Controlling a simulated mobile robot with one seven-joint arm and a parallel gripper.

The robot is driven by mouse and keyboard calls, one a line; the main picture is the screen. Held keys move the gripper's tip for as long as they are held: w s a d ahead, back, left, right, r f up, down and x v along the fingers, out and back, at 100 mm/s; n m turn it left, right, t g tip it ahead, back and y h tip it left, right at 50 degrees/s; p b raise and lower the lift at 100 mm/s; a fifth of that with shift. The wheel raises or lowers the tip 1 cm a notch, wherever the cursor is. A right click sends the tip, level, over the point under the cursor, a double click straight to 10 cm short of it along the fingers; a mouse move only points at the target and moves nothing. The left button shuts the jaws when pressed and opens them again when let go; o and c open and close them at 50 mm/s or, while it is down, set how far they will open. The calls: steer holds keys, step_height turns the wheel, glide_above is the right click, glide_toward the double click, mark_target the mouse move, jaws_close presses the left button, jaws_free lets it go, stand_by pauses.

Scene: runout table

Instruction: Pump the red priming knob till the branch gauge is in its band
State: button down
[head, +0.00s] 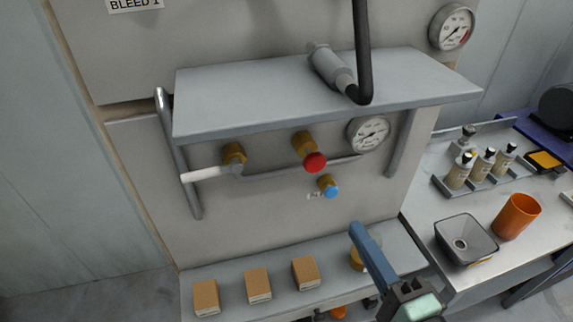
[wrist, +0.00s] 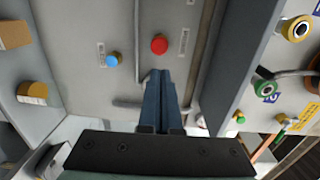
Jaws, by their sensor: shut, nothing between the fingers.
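The red priming knob (head: 315,162) sits on a brass fitting on the panel below the grey shelf. In the wrist view the knob (wrist: 159,44) shows just beyond my fingertips. A round white gauge (head: 369,134) is right of the knob under the shelf; its reading is too small to tell. Another gauge (head: 452,27) is at the top right; I cannot tell which is the branch gauge. My gripper (head: 357,231) is below and right of the knob, apart from it. Its blue fingers (wrist: 161,74) are shut together and empty.
A blue knob (head: 330,191) is just below the red one. A white-handled valve (head: 208,173) is to the left. The shelf (head: 260,95) juts out above. Several boxes stand on the lower ledge (head: 230,278). An orange cup (head: 516,216) and grey bin (head: 464,240) are right.

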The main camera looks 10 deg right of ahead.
steer(key=shift+s+d, duration=0.1)
steer(key=shift+s, duration=0.05)
steer(key=p, duration=0.5)
glide_toward(317, 165)
steer(key=w, duration=0.5)
steer(key=shift+w+a+r, duration=0.15)
steer(key=shift+w+a, duration=0.05)
steer(key=shift+a, duration=0.05)
steer(key=shift+w+f+p, duration=0.2)
steer(key=shift+w+p, duration=0.2)
steer(key=shift+w, duration=0.35)
